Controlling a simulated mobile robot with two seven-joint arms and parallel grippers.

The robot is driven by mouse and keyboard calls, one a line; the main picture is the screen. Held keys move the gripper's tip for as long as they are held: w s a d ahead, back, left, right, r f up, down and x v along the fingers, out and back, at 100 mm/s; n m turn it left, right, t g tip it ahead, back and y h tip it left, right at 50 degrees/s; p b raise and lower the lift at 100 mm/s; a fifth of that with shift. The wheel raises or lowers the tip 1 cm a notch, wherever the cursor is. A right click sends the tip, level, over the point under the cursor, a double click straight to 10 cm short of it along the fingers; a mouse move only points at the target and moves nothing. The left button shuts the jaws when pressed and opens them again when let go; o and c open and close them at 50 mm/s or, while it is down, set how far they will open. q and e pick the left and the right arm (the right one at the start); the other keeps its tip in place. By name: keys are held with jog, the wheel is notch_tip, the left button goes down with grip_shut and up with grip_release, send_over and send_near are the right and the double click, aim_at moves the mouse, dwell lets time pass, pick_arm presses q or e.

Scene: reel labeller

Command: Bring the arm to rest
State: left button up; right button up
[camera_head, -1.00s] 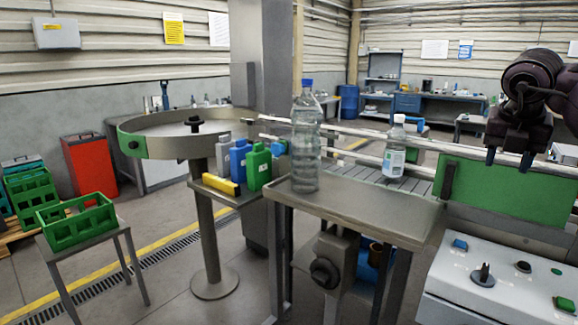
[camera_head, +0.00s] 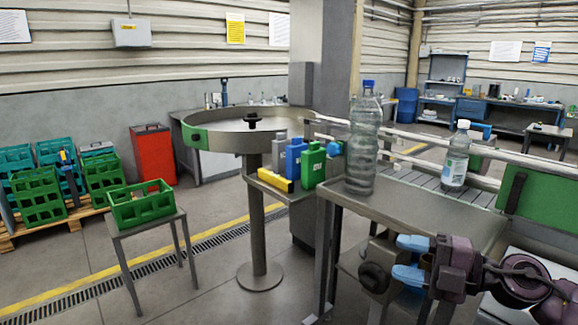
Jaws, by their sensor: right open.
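My right arm comes in from the lower right corner. Its gripper (camera_head: 409,259) has blue fingertips that stand apart with nothing between them. The gripper points left, in front of the metal table (camera_head: 425,212) and low against its front side. My left gripper is not in view. A tall clear bottle with a blue cap (camera_head: 361,150) stands upright on the metal table. A smaller labelled bottle with a white cap (camera_head: 456,160) stands upright by the conveyor behind the table.
A round turntable (camera_head: 208,138) stands at the centre left. Several coloured containers, one a green jug (camera_head: 314,167), sit on a shelf beside it. A green crate (camera_head: 140,207) rests on a small stand. A green panel (camera_head: 545,199) is at the right. Floor is clear between stand and turntable.

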jog(key=s+d+f+m+t+h, duration=0.4)
jog(key=f+m+h, duration=0.4)
jog(key=m, duration=0.4)
jog(key=s+d+f+m+t+h, duration=0.35)
jog(key=d+f+m+h, duration=0.3)
jog(key=m+h, duration=0.5)
jog(key=s+a+f+m+g+y, duration=0.2)
jog(key=s+f+g, duration=0.4)
jog(key=s, duration=0.4)
jog(key=s+a+f+m+g+y, duration=0.1)
jog(key=s+f+m+g, duration=0.2)
jog(key=s+f+g, duration=0.55)
jog(key=w+f+n+t, duration=0.1)
jog(key=w+f+t, duration=0.4)
jog(key=f+t, duration=0.3)
jog(key=shift+w+a+f+t+y, duration=0.2)
jog(key=shift+t+y, duration=0.25)
jog(key=shift+t, duration=0.65)
jog(key=shift+d, duration=0.15)
jog(key=shift+c, duration=0.6)
